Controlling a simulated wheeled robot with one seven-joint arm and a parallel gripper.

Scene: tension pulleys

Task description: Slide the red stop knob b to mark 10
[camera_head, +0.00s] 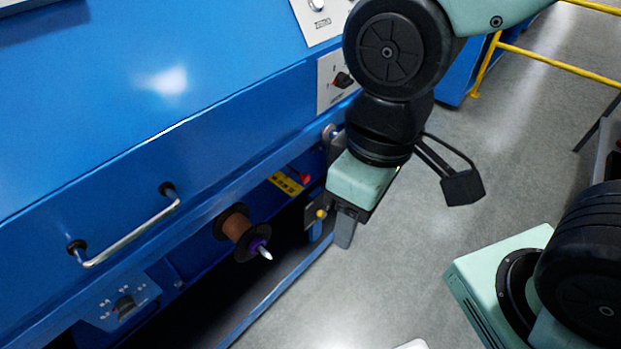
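A small red knob (304,178) shows at the right end of a yellow marked strip (285,184), low on the blue machine. I take it for the red stop knob, but its label and the mark numbers are too small to read. My gripper (335,222) points down just right of and below the strip, in front of the machine's lower opening. It appears apart from the red knob. A small yellow ball (321,213) shows beside its fingers. The gap between the fingertips is not clear from this angle, and my wrist may hide part of the strip's surroundings.
A brown spool (237,226) with black flanges juts out left of my gripper. A metal handle (130,236) and a dial panel (120,302) are farther left. A switch plate (337,82) is above. Grey floor (400,270) lies open to the right, with a yellow rail (560,65) behind.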

